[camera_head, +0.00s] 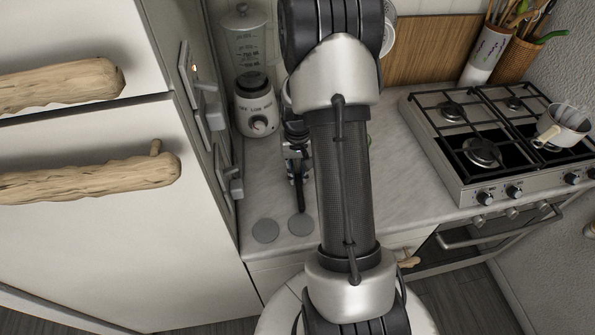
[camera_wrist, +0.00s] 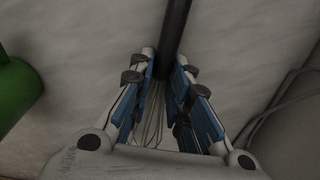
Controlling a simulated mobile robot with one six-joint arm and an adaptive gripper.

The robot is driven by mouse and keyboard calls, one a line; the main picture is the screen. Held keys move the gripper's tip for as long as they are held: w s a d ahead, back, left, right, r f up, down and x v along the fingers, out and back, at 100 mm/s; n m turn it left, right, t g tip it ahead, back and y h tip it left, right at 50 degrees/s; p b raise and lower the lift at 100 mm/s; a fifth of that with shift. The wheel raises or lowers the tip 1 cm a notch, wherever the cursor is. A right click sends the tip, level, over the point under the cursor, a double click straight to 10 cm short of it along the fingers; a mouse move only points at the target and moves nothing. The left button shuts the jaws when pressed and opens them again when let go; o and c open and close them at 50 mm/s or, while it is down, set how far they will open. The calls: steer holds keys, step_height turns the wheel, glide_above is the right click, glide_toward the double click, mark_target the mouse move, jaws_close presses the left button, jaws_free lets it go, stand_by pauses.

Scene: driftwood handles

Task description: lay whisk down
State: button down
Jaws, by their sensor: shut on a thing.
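My gripper (camera_wrist: 166,72) is shut on a whisk (camera_wrist: 175,30) in the wrist view. The black handle runs up out of the fingers over the pale countertop, and the wire loops hang back between the fingers. In the head view my gripper (camera_head: 296,158) is partly hidden by my arm above the counter. The dark whisk handle (camera_head: 299,195) points from it toward the counter's front edge. I cannot tell whether the whisk touches the counter (camera_head: 265,195).
A blender (camera_head: 257,110) stands left of my gripper, near the fridge (camera_head: 90,220). Two grey discs (camera_head: 265,230) (camera_head: 301,224) lie by the front edge. A gas hob (camera_head: 480,150) with a pot (camera_head: 562,128) is right. A green object (camera_wrist: 15,95) shows in the wrist view.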

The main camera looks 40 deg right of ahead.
mark_target(297, 174)
steer(key=c, duration=1.5)
jaws_free()
steer(key=r+p, duration=0.1)
steer(key=r, duration=0.4)
steer(key=r+p, duration=0.2)
steer(key=r, duration=0.4)
steer(key=r+p, duration=0.2)
steer(key=r, duration=0.4)
steer(key=shift+s+a+r, duration=0.15)
steer(key=shift+a, duration=0.15)
